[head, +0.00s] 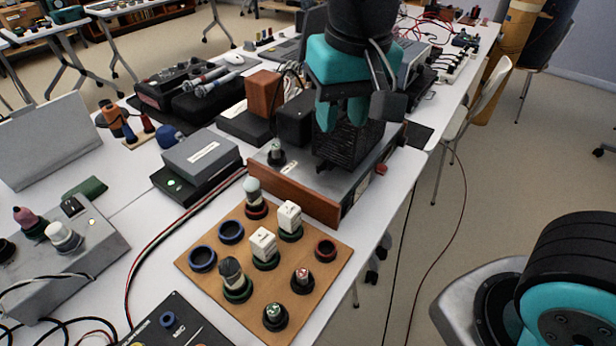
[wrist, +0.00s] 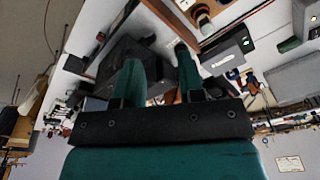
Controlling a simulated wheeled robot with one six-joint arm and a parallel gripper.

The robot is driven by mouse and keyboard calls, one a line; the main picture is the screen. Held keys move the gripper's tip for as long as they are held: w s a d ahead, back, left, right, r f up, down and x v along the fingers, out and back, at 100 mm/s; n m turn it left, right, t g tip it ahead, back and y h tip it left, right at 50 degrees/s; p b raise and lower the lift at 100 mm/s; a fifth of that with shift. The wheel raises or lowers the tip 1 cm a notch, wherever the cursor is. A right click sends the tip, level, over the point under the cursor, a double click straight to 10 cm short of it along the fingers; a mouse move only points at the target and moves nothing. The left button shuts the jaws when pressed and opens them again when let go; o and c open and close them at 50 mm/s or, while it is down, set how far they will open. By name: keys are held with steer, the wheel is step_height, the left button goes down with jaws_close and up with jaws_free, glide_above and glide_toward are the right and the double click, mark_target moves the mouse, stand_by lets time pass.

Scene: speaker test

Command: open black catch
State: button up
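My gripper (head: 341,122) points down over a black mesh box (head: 347,153) in the head view. The box stands on a grey unit with a wooden front (head: 290,190). In the wrist view my two teal fingers (wrist: 157,55) are apart, with nothing visible between them. The fingertips are at or near the top of the mesh box; I cannot tell whether they touch it. I cannot make out a black catch for certain in either view. My gripper and wrist hide part of the box's top and what lies behind it.
A brown board (head: 200,283) with several knobs and white switches lies in front of the unit. A grey box (head: 200,160) stands to its left, and a brown block (head: 264,94) and black boxes crowd behind. The floor right of the table (head: 405,165) is mostly open.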

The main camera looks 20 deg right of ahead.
steer(key=w+a+f+m+t+h+b, duration=0.1)
steer(key=w+f+m+h+b, duration=0.15)
steer(key=w+m, duration=0.2)
steer(key=w+a+f+m+h+b, duration=0.1)
steer(key=w+a+f+m+b, duration=0.15)
steer(key=w+m, duration=0.2)
steer(key=m+b, duration=0.2)
steer(key=b, duration=0.3)
glide_toward(320, 164)
steer(key=shift+h, duration=0.25)
steer(key=x, duration=0.9)
steer(key=shift+a+f, duration=0.2)
steer(key=shift+f, duration=0.1)
jaws_close()
